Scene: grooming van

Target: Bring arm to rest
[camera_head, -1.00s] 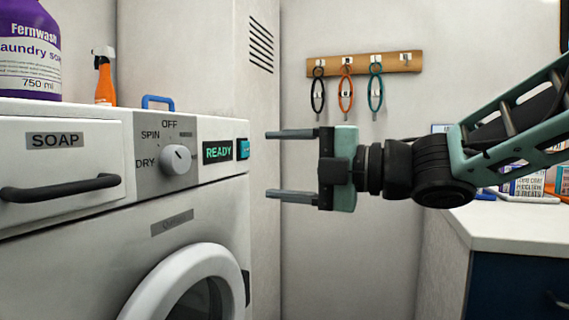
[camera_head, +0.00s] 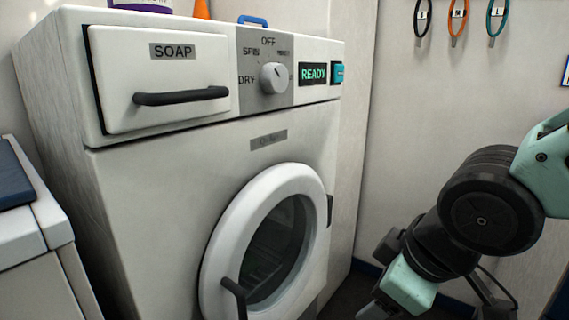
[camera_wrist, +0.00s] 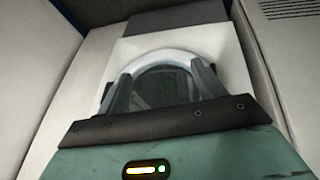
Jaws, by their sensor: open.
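My arm is at the lower right of the head view, with its end angled down and left. My gripper (camera_wrist: 163,78) shows in the wrist view with two grey fingers spread apart and nothing between them. In the head view its fingertips are mostly cut off by the bottom edge. The gripper is to the right of the white washing machine (camera_head: 150,190) and apart from it. Beyond the fingers, the wrist view shows a pale square panel with a rounded white rim and dark middle; I cannot tell what it is.
The machine has a soap drawer (camera_head: 165,75), a dial (camera_head: 273,78), a READY display (camera_head: 312,74) and a round door (camera_head: 222,250) with a dark handle. Several coloured loops, one orange (camera_head: 458,17), hang on the wall. A pale cabinet (camera_head: 40,285) stands at left.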

